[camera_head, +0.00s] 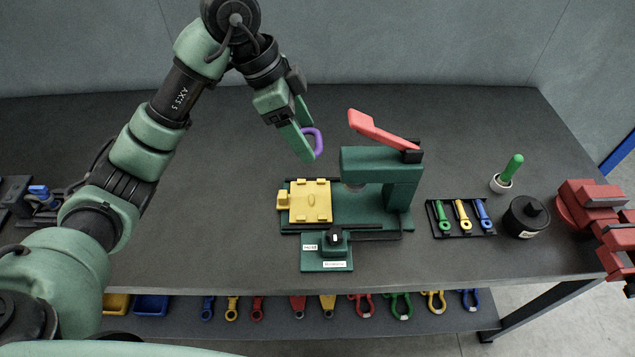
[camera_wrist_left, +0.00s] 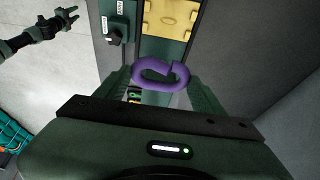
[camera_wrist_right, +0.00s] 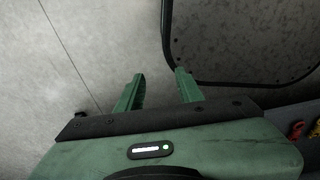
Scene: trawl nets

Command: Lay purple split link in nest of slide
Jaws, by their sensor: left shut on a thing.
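The slide also shows at the top of the left wrist view (camera_wrist_left: 166,18). My right gripper (camera_wrist_right: 157,82) is open and empty, over the floor beside a dark edge.
The green press (camera_head: 382,165) with a raised red lever (camera_head: 380,130) stands right of the slide. A switch box (camera_head: 334,245) is in front. The table's left middle is clear.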

